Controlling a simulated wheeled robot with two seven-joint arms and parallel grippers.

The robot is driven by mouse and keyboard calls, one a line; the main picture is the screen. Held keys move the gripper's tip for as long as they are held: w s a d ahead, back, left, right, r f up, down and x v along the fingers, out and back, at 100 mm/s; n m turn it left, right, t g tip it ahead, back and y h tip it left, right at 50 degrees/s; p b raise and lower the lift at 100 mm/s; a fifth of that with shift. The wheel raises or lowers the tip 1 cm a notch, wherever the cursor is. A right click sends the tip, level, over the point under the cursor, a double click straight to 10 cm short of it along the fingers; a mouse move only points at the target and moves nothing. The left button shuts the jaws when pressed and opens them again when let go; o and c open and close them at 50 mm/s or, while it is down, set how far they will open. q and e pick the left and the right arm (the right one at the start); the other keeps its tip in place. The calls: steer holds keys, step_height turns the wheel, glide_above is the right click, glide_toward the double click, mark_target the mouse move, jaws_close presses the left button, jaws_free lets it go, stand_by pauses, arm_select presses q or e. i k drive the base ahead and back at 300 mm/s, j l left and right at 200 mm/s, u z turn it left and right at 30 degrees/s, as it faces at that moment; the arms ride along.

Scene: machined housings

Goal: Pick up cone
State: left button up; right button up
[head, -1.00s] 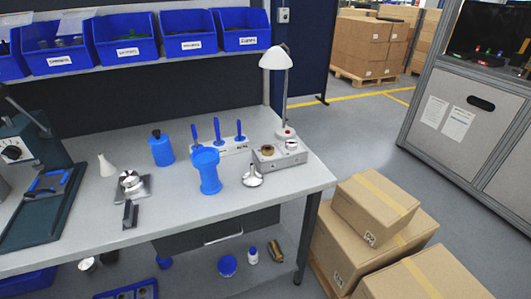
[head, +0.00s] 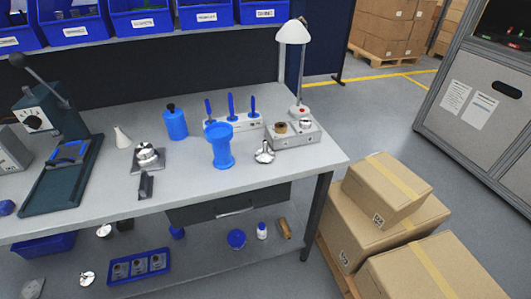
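A small white cone (head: 122,138) stands upright on the grey workbench (head: 85,207), with its narrow end up. It is right of the dark green press (head: 62,160) and left of a blue canister with a black knob (head: 175,123). A metal part on a small dark stand (head: 148,156) is just to its right and nearer the front. Nothing covers the cone. Neither of my grippers is in view.
A blue cup-shaped piece (head: 221,147), blue-handled tools in a rack (head: 231,121), a silver funnel-like piece (head: 264,153) and a lamp (head: 294,33) stand further right. Blue bins (head: 139,19) line the shelf above. Cardboard boxes (head: 386,190) stand right of the bench.

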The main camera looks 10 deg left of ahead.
mark_target(264, 155)
steer(key=i+l+u, duration=0.75)
